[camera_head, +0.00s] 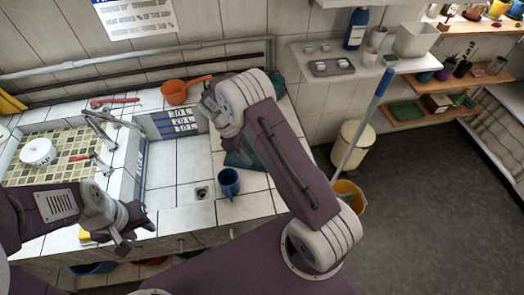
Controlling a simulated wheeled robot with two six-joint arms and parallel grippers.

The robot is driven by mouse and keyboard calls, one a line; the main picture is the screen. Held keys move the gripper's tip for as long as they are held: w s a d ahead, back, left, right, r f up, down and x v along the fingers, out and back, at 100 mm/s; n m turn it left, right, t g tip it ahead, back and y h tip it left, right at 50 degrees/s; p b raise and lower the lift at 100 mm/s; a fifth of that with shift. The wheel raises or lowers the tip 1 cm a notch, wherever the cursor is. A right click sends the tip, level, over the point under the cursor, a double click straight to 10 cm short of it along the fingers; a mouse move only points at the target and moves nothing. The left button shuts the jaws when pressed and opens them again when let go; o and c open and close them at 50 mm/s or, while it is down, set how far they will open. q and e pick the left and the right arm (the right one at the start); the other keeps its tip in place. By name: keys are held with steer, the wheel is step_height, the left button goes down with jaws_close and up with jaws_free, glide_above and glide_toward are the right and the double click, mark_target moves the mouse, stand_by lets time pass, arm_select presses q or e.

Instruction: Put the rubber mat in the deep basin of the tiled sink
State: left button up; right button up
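The tiled sink has a white-tiled basin with a drain (203,192) in its floor and litre marks (180,121) on its back wall. I take this for the deep basin. A dark teal flat piece (240,161), possibly the rubber mat, lies at its right side, partly hidden behind my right arm. My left gripper (136,236) is at the front edge of the sink, left of the drain, with its fingers apart and nothing seen between them. My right gripper (209,107) is near the back of the basin, mostly hidden by its own arm; its fingers are not clear.
A blue mug (228,182) stands near the drain. An orange pan (175,92) sits on the back ledge. A tap (102,128) juts out at the left, by a mosaic-floored part (62,160) with a white round container (38,151). A yellow bucket (349,198) stands right.

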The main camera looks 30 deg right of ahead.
mark_target(257, 164)
steer(key=shift+d+f, duration=0.2)
steer(key=shift+f, duration=0.35)
steer(key=p+x, duration=0.1)
steer(key=x, duration=0.3)
steer(key=shift+s+d+f, duration=0.2)
steer(key=shift+d, duration=0.1)
steer(key=shift+w+d+f, duration=0.1)
steer(key=shift+f, duration=0.15)
jaws_close()
steer(key=shift+r, duration=0.1)
stand_by(0.4)
